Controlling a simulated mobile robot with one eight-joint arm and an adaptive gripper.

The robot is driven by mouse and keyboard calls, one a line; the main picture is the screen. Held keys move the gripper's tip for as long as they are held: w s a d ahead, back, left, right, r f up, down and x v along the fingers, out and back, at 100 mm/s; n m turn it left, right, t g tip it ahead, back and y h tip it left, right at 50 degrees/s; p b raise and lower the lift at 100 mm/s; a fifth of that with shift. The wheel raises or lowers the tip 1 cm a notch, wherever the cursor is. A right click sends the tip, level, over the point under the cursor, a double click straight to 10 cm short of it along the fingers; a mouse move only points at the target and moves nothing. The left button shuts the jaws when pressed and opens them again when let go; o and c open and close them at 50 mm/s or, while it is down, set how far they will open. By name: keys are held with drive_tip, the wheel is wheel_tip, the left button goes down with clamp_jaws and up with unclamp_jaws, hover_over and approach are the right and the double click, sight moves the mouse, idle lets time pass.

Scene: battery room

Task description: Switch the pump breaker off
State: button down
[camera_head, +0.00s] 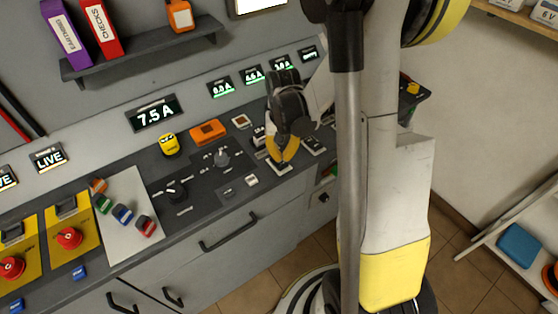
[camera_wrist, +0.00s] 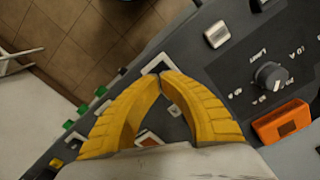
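My gripper (camera_head: 281,161) has yellow fingers and hangs low over the console at the right part of its top. In the wrist view the fingertips of my gripper (camera_wrist: 160,76) meet or nearly meet, with nothing visible between them. Just beyond the tips is a white-framed switch plate (camera_wrist: 157,62), which the fingers partly cover. The same plate (camera_head: 279,168) shows under the fingertips in the head view; I cannot tell if they touch. Another switch plate (camera_head: 314,145) lies to its right. I cannot read which is the pump breaker or make out its lever position.
The console also carries a black rotary knob (camera_head: 221,157), an orange box (camera_head: 208,131), a yellow button (camera_head: 169,144) and red emergency buttons (camera_head: 69,237). Lit displays (camera_head: 221,88) stand behind. A shelf (camera_head: 145,48) juts out at upper left. Drawer handles (camera_head: 228,232) project in front.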

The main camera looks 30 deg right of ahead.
sight(282, 164)
drive_tip(key=shift+f+b, duration=1.25)
drive_tip(key=shift+f, duration=0.25)
idle(0.5)
drive_tip(key=shift+r+p, duration=2.45)
drive_tip(key=shift+r, duration=1.1)
